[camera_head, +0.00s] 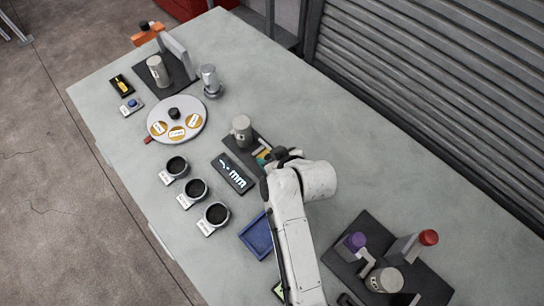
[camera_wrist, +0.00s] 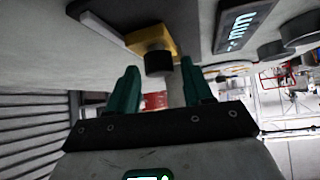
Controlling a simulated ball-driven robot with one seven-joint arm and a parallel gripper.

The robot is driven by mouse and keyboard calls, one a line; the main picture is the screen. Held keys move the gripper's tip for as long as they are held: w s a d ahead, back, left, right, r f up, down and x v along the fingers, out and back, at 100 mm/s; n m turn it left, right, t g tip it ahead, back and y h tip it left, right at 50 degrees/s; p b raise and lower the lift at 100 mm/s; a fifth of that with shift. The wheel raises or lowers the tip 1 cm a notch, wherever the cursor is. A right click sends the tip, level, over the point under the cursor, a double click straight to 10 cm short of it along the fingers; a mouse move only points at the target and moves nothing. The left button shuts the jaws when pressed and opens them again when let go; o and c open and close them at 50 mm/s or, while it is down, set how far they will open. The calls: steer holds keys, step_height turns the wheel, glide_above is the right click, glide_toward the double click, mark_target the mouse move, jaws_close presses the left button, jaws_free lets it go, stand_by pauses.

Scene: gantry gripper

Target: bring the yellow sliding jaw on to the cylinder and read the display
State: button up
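The grey cylinder (camera_head: 241,127) stands upright at the far end of a dark gauge base (camera_head: 233,146). The yellow sliding jaw (camera_head: 263,153) shows just short of my gripper, apart from the cylinder. In the wrist view the yellow jaw (camera_wrist: 152,40) carries a dark round knob (camera_wrist: 158,64). The display (camera_head: 235,174) lies beside the base and shows what look like dashes and "mm"; it is partly in the wrist view (camera_wrist: 240,22). My gripper (camera_wrist: 160,88) has its teal fingers apart, with the knob ahead of the gap, not visibly gripped. My arm hides part of the gauge.
Three dark-topped cups (camera_head: 196,190) and a blue tray (camera_head: 258,236) lie near my arm. A round disc (camera_head: 190,108) with labels and a second cylinder stand beyond. A dark fixture (camera_head: 425,275) with purple and red knobs is at lower right. The right table side is clear.

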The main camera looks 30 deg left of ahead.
mark_target(263, 150)
jaws_close()
stand_by(0.4)
steer(key=a, duration=0.1)
steer(key=w+a+b, duration=0.1)
steer(key=a, duration=0.1)
steer(key=shift+w+a+f+b, duration=0.1)
steer(key=shift+w+a+b, duration=0.05)
steer(key=shift+a+b, duration=0.15)
steer(key=shift+o, duration=1)
jaws_free()
steer(key=shift+d, duration=0.1)
steer(key=v, duration=1.1)
